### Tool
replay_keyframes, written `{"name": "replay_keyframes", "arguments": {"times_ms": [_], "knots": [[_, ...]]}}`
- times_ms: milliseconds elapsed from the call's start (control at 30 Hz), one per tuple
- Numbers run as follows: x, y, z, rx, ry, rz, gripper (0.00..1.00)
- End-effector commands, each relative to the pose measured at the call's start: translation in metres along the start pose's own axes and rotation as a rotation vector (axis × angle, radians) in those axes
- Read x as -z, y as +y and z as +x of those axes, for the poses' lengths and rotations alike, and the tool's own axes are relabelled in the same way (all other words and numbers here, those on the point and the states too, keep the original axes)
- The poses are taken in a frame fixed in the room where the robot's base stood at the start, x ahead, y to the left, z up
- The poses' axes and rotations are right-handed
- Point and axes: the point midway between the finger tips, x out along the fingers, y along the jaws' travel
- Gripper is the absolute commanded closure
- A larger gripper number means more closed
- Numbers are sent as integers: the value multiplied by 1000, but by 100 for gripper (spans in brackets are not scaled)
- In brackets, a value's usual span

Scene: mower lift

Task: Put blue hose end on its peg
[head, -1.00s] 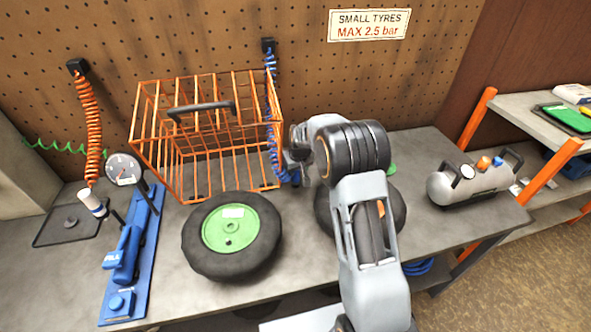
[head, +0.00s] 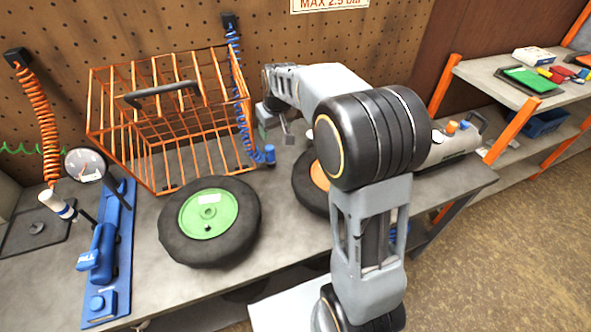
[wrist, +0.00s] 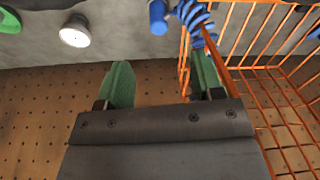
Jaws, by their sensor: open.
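The blue coiled hose (head: 238,75) hangs from a black bracket (head: 229,22) on the pegboard, along the right side of the orange wire cage. Its blue end (head: 269,153) hangs low beside the cage's front right corner. In the wrist view the blue end (wrist: 158,17) shows at the top, beyond the fingertips, with the coil (wrist: 195,20) beside it. My gripper (head: 275,132) is open and empty, close to the hose end but not around it. Its green-padded fingers (wrist: 163,72) show in the wrist view. I cannot pick out the blue hose's peg for certain.
The orange wire cage (head: 165,125) stands close to my gripper. A tyre with a green hub (head: 208,213) lies in front; another with an orange hub (head: 318,175) lies partly behind my arm. The gauge (head: 85,165) and an orange hose (head: 38,120) are at left.

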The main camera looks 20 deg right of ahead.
Motion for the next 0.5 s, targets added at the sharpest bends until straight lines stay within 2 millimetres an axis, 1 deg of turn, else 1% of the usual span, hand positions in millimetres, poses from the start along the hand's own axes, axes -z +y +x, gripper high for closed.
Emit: {"name": "replay_keyframes", "arguments": {"times_ms": [33,67,100,167,200,233,300,400,500], "knots": [[-15,-5,-16,-5,10,10,39],[-25,-7,-24,-7,12,17,39],[-40,-11,-34,-10,16,28,39],[-66,-17,-48,-16,22,46,39],[-83,-21,-56,-19,26,59,39],[-96,-23,-61,-23,31,67,39],[-126,-29,-69,-29,37,87,39],[-162,-36,-74,-35,45,113,39],[-191,-41,-75,-40,51,132,39]]}}
